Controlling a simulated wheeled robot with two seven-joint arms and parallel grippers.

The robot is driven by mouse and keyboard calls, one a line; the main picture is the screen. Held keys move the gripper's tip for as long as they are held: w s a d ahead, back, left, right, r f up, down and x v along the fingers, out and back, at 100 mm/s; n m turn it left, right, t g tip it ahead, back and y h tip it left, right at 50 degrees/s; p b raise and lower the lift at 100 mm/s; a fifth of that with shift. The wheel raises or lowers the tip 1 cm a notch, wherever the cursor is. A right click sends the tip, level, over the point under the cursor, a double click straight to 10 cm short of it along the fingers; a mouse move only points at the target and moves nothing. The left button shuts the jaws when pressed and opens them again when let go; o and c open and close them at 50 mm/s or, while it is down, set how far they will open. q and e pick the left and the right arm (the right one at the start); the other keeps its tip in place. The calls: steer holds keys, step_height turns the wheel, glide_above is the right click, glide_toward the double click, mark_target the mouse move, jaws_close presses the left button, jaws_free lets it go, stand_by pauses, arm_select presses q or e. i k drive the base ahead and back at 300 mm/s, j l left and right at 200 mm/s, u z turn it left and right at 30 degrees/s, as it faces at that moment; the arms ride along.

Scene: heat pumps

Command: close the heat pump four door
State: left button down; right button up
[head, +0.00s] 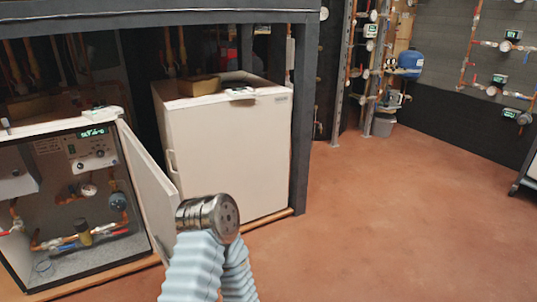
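An open white heat pump (75,200) stands at the left, with gauges, pipes, valves and a lit display (92,133) visible inside. Its white door (147,185) is attached at the right side of the opening and stands swung out to the right. No number is readable on the unit. A metal joint (208,215) of my arm, with pale blue ribbed sleeves below it, is just right of the door's free edge. It overlaps the door's lower right part in the picture; contact cannot be told. No gripper fingers show.
A closed white heat pump (232,150) with a handle on its left stands just right of the open one. A dark frame post (304,115) rises beside it. A blue tank (410,62) and a grey bucket (384,124) are at the back. The reddish floor (400,210) is clear at right.

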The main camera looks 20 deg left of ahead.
mark_target(159, 200)
steer(key=i+u, duration=0.2)
steer(key=u, duration=0.2)
steer(key=i+u, duration=0.15)
steer(key=u, duration=0.3)
steer(key=i+l+u, duration=0.1)
steer(key=u, duration=0.3)
steer(key=i+l+u, duration=0.2)
steer(key=u, duration=0.25)
steer(key=i+l+u, duration=0.2)
steer(key=u, duration=0.2)
steer(key=i+l+u, duration=0.1)
steer(key=u, duration=0.35)
steer(key=l+u, duration=0.25)
steer(key=l, duration=0.3)
